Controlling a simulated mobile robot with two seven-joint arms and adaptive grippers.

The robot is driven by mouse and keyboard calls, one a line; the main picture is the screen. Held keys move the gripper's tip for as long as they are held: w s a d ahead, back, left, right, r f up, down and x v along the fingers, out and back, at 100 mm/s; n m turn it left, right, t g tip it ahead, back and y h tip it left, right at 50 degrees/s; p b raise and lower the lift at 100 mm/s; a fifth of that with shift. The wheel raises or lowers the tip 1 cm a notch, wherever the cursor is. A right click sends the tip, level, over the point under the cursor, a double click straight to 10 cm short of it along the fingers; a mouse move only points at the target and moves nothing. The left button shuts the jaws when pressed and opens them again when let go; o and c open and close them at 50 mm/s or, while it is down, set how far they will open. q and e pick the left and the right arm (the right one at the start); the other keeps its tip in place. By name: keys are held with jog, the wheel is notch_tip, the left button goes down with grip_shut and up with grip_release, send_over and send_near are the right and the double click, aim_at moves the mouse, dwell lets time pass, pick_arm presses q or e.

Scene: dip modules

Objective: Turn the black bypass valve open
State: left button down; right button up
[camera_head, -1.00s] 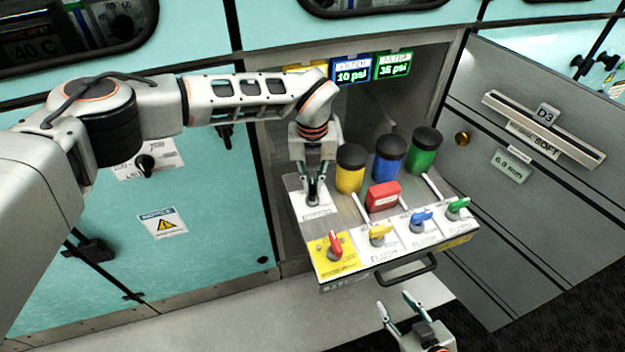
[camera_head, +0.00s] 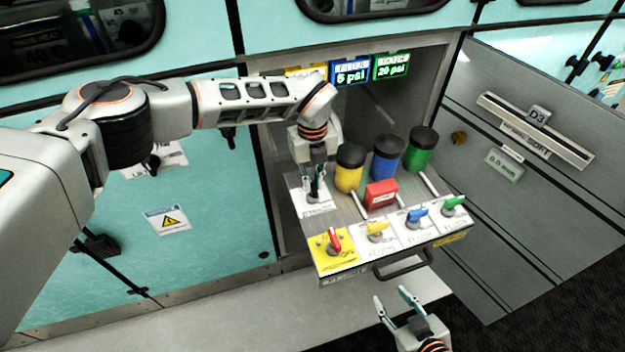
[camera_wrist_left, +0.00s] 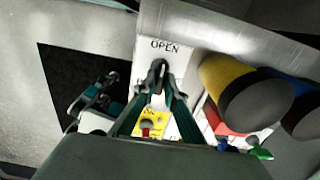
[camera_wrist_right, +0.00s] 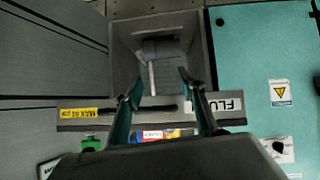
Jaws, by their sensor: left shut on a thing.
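The black bypass valve (camera_wrist_left: 157,72) sits on a white plate at the back left of the pulled-out drawer. In the left wrist view its black handle is between my left fingers, below the printed word OPEN on the plate. My left gripper (camera_head: 316,190) is lowered onto it and shut on it. In the head view the fingers largely hide the valve, so its exact angle is hard to read. My right gripper (camera_head: 398,300) is open and empty, low in front of the drawer; its spread fingers also show in the right wrist view (camera_wrist_right: 157,85).
The drawer holds yellow (camera_head: 348,176), blue (camera_head: 387,160) and green (camera_head: 420,150) canisters and a red block (camera_head: 380,193). Red (camera_head: 335,241), yellow (camera_head: 376,229), blue (camera_head: 417,215) and green (camera_head: 453,203) valves line its front, above a handle (camera_head: 403,267).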

aim_at(313, 184)
pick_arm(q)
jog(key=c, duration=2.1)
grip_release()
notch_tip(313, 184, up, 12)
